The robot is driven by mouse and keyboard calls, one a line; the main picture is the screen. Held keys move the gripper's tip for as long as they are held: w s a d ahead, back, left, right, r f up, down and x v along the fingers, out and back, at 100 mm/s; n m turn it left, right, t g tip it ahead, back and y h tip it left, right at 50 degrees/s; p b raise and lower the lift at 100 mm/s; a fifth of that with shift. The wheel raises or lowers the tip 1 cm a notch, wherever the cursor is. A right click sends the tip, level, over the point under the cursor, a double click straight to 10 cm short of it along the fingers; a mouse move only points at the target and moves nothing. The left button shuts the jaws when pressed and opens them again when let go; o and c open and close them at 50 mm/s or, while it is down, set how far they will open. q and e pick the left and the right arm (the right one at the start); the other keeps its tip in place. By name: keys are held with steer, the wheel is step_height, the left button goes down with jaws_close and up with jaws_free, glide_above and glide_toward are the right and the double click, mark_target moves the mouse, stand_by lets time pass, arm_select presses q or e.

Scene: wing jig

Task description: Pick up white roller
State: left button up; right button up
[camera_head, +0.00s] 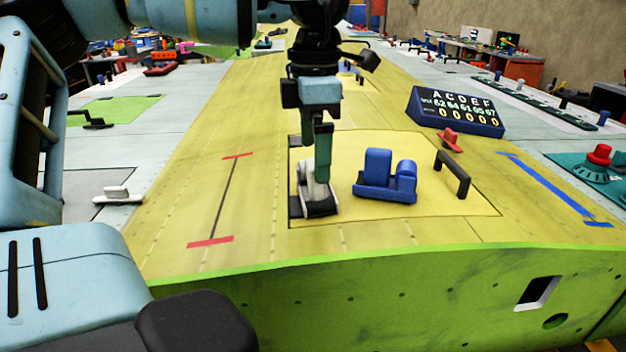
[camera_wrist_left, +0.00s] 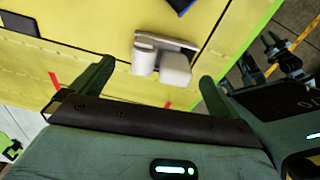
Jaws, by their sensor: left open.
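The white roller (camera_head: 308,194) sits on the yellow wing panel (camera_head: 270,235), left of a blue block. A green finger of my left gripper (camera_head: 322,170) partly hides it in the head view. My left gripper comes from above and points down at it. In the left wrist view the white roller (camera_wrist_left: 172,66) shows two rounded white parts on a pale base. It lies between the lines of the two open fingers of the left gripper (camera_wrist_left: 155,75), with space on both sides. I cannot tell whether a finger touches it. My right gripper is not in view.
The blue block (camera_head: 386,182) stands close to the right, with a black handle (camera_head: 452,174) beyond it. A red knob (camera_head: 450,140) and a display box (camera_head: 455,110) are farther back. A white-topped piece (camera_head: 118,194) lies at left. The yellow surface around the red-ended line is clear.

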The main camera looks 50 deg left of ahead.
arm_select(q)
steer(key=shift+f, duration=1.2)
steer(key=c, duration=1.1)
steer(key=shift+r, duration=0.15)
step_height(320, 180, up, 10)
